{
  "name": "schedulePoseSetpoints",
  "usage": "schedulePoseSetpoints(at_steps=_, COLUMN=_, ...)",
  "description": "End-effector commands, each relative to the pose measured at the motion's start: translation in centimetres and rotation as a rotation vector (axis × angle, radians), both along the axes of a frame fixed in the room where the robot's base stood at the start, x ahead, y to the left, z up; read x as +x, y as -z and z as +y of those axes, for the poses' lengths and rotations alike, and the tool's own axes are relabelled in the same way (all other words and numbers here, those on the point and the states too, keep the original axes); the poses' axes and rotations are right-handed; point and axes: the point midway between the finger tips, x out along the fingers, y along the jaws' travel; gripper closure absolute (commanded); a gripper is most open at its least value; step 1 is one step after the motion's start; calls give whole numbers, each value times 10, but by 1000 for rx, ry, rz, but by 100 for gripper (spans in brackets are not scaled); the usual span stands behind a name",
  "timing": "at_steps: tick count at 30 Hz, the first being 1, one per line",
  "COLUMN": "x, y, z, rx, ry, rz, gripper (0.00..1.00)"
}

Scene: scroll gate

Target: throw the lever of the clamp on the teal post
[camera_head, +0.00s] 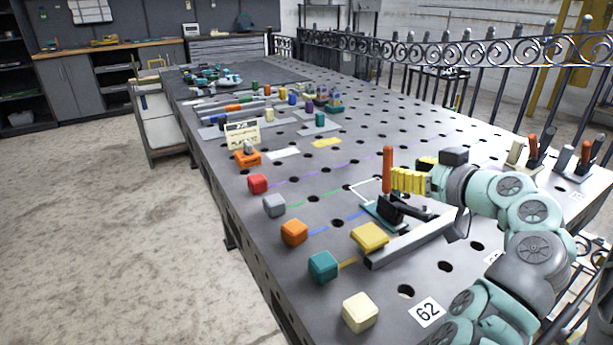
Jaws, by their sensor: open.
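A toggle clamp (392,211) with a black body sits on a teal base plate near the middle of the table. Its red lever (387,168) stands upright. A dark arm of the clamp reaches right, above a grey metal bar. My gripper (398,180) has yellow fingers and comes from the right, with its tips at the lever's right side. It is open; I cannot tell whether the lever is between the fingers or touches them. A teal block (323,266) stands at the table's left edge, with a yellow line running from it towards a yellow block (369,237).
Orange (294,232), grey (274,205), red (257,184) and cream (360,312) blocks line the left edge. The grey bar (411,240) lies before the clamp. More red-handled clamps (530,150) stand at right. Loose parts crowd the far end. An iron fence (440,50) runs behind.

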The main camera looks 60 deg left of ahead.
Motion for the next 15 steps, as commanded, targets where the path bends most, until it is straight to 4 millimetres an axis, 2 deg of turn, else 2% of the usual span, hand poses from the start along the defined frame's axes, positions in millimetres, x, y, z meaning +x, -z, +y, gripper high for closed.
schedulePoseSetpoints(at_steps=1, x=3, y=-4, z=-14, rx=5, ry=14, rz=-3, gripper=52)
schedulePoseSetpoints(at_steps=3, x=2, y=-7, z=-30, rx=3, ry=15, rz=0, gripper=52)
schedulePoseSetpoints(at_steps=9, x=-1, y=-18, z=-69, rx=4, ry=14, rz=-2, gripper=52)
schedulePoseSetpoints(at_steps=15, x=-3, y=-21, z=-85, rx=1, ry=10, rz=-3, gripper=52)
